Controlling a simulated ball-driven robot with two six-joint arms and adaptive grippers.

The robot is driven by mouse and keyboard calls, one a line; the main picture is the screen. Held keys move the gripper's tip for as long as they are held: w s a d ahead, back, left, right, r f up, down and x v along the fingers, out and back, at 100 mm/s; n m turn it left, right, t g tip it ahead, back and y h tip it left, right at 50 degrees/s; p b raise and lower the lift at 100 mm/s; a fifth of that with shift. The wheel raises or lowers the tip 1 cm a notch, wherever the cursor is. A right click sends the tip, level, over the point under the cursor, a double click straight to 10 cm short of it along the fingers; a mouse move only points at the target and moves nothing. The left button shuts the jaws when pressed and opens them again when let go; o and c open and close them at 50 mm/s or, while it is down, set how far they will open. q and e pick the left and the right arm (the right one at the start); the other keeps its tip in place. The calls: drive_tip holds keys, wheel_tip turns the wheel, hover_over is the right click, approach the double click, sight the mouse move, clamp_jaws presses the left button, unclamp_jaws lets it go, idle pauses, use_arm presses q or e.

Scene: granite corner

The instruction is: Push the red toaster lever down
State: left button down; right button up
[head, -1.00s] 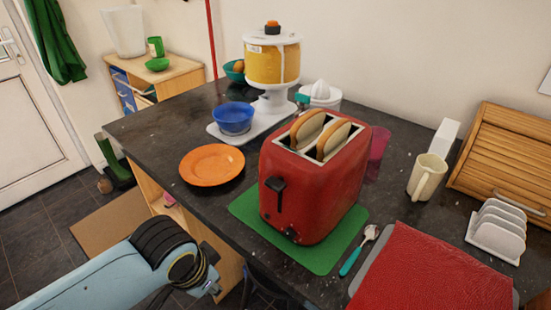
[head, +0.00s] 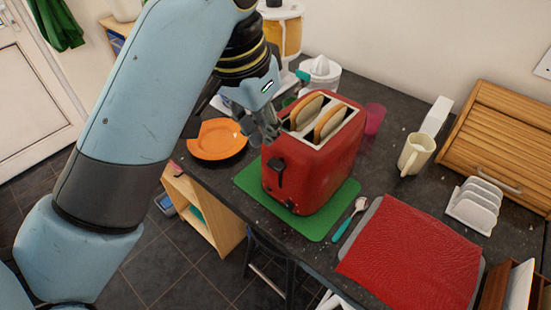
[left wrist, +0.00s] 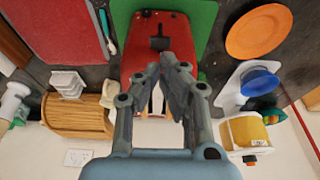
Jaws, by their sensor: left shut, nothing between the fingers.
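The red toaster (head: 318,165) stands on a green mat (head: 322,227) on the dark counter, with two bread slices (head: 318,112) in its slots. Its black lever (head: 279,172) is on the front end, near the upper part of its slot. My left gripper (head: 272,138) is shut and empty, above and just left of the toaster's lever end. In the left wrist view the closed fingers (left wrist: 167,62) point toward the toaster (left wrist: 182,28), and the dark lever (left wrist: 159,43) shows just beyond the fingertips. I cannot tell whether they touch it. My right gripper is not in view.
An orange plate (head: 217,139) lies left of the toaster. A teal-handled spoon (head: 349,220) and a red cloth-like sheet (head: 412,252) lie to the right. A cream mug (head: 415,155), white rack (head: 472,205) and wooden bread box (head: 507,145) stand farther right.

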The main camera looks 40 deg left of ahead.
sight(275, 164)
use_arm(q)
drive_tip(key=shift+f, duration=0.1)
drive_tip(key=x, duration=0.6)
drive_tip(key=shift+w+f, duration=0.1)
drive_tip(key=shift+f, duration=0.35)
